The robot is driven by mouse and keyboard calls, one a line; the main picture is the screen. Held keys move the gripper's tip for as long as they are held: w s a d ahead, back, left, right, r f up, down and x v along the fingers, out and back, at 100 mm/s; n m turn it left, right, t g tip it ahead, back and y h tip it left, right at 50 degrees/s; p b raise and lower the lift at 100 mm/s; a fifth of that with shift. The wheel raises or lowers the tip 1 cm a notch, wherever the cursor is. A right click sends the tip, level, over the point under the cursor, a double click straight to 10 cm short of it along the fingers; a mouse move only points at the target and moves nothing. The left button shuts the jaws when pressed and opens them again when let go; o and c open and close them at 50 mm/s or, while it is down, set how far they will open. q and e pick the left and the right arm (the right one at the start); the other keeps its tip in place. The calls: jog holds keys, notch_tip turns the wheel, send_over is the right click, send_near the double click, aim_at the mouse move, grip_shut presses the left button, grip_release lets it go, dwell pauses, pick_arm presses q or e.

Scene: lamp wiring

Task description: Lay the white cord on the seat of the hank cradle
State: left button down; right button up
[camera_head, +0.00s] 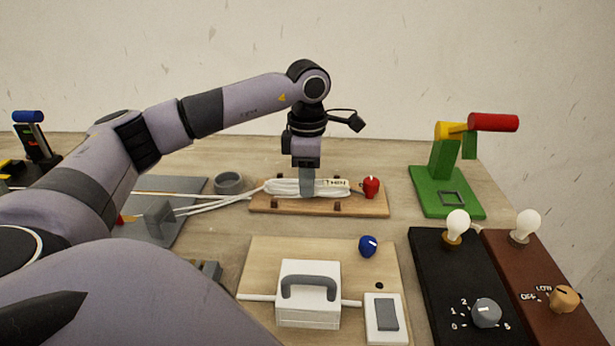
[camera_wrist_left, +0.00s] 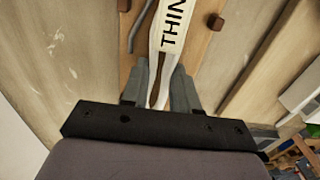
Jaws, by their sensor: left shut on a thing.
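The white cord (camera_head: 285,187) is a bundled hank with a pale label reading "THIN", and loose strands trail from it to the left. The hank lies along the wooden hank cradle (camera_head: 263,208), between its brown pegs; whether it touches the seat I cannot tell. My left gripper (camera_head: 307,192) points down from above and is shut on the hank near its middle. In the left wrist view the fingers (camera_wrist_left: 160,88) stand either side of the white cord (camera_wrist_left: 168,55), and the cradle's wood (camera_wrist_left: 205,20) shows beyond. My right gripper is not in view.
A red knob (camera_head: 371,187) stands at the cradle's right end. A grey ring (camera_head: 228,183) and a grey plate (camera_head: 190,187) lie to the left. A green stand (camera_head: 445,180) is at right. In front are a board with a white box (camera_head: 308,312) and bulb panels (camera_head: 450,270).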

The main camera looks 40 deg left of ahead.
pick_arm(q)
jog(key=shift+f, duration=0.2)
dwell(0.4)
jog(key=c, duration=0.8)
grip_release()
jog(key=shift+r, duration=3.6)
